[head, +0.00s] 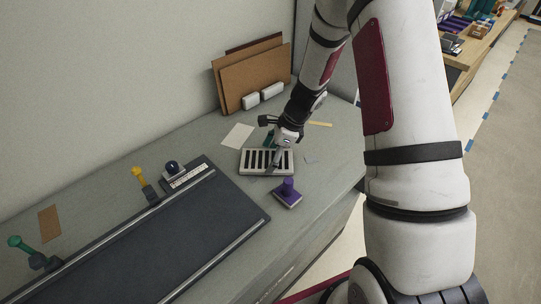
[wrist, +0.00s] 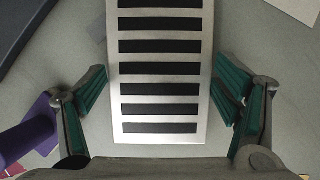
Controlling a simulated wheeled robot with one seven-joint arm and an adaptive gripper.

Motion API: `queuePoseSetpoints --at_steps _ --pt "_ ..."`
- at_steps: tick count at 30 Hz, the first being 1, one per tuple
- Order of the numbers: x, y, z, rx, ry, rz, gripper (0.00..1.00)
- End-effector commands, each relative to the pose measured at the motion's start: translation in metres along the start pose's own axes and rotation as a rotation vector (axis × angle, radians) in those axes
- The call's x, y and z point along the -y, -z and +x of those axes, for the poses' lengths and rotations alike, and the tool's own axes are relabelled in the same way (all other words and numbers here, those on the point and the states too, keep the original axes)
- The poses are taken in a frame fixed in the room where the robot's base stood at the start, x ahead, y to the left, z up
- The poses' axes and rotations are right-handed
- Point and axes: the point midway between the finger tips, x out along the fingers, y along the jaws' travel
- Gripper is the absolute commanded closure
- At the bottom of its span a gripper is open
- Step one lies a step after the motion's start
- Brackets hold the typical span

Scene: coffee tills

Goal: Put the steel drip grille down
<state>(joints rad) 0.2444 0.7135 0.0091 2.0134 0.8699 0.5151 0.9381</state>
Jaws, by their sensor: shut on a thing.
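The steel drip grille (head: 257,170) is a pale metal rectangle with several dark slots, near the middle of the grey counter in the head view. In the wrist view the grille (wrist: 160,80) lies lengthwise between the green-padded fingers. My gripper (head: 271,153) is shut on it across its width, with one finger against each long side in the wrist view (wrist: 161,76). The grille looks about flat and low over the counter; I cannot tell whether it touches the surface.
A purple-handled block (head: 287,192) stands close in front of the grille. A white card (head: 238,135) lies behind left, and brown boards (head: 240,80) lean on the wall. A dark framed panel (head: 150,240) fills the left front. Bare counter (head: 330,150) lies to the right.

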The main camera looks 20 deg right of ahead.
Motion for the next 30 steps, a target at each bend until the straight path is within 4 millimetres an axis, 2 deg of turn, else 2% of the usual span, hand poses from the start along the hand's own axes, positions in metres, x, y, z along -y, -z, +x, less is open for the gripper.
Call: queuePoseSetpoints --at_steps 5,6,7,20,26,30 --pt "0.001 0.001 0.003 0.001 0.000 0.000 0.75" --pt "0.000 0.001 0.003 0.000 0.000 0.000 0.08" --pt "0.000 0.001 0.002 0.000 0.000 0.000 0.01" --pt "0.000 0.000 -0.001 0.000 0.000 0.000 0.00" --pt "0.001 -0.001 -0.025 -0.001 0.004 -0.002 0.00" --pt "0.001 -0.001 -0.055 0.000 0.005 -0.001 0.00"
